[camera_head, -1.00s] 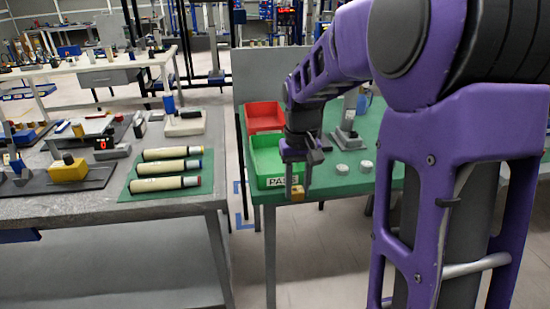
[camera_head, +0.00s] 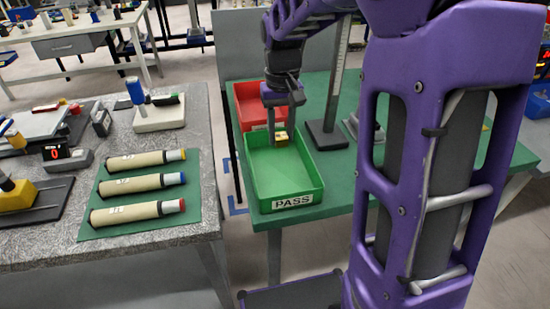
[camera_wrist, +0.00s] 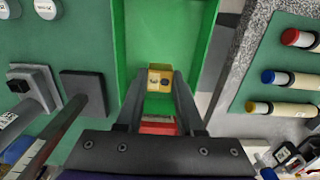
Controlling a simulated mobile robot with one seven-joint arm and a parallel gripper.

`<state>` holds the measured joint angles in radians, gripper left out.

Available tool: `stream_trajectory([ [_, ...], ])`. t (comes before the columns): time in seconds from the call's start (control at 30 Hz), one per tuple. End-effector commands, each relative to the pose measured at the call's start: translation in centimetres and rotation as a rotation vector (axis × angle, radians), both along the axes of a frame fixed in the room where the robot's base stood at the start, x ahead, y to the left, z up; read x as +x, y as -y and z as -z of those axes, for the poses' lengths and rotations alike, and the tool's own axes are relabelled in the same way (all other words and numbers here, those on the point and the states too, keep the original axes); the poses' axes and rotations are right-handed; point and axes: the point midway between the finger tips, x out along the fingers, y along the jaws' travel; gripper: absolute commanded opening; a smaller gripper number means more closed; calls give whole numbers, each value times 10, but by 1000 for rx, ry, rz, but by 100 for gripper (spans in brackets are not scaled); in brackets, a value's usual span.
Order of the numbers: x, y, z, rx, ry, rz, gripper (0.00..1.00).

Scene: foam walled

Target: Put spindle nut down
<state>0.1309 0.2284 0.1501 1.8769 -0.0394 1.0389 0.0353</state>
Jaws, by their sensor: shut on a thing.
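The spindle nut (camera_head: 281,137) is a small brass-yellow block. My gripper (camera_head: 282,126) is shut on it and holds it over the far end of the green PASS bin (camera_head: 318,178). In the wrist view the nut (camera_wrist: 160,78) sits between the two fingertips (camera_wrist: 160,92), with the green bin floor (camera_wrist: 145,30) beyond it. The bin looks empty. The nut seems to be above the floor, but I cannot tell how far.
A red bin (camera_head: 243,104) stands right behind the green one. A stand with a column (camera_head: 334,90) is to the right. Three cream cylinders (camera_head: 137,184) lie on a green mat on the grey table at left.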

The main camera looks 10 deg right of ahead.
Motion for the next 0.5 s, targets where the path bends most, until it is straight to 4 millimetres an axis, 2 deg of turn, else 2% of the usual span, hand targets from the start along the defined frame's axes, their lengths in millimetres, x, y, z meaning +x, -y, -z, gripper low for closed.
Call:
stream_trajectory([
  [0.07,0,0,2,0,0,0,0],
  [0.3,0,0,40,0,-2,0,0],
  [0.5,-1,0,61,0,-3,-1,0],
])
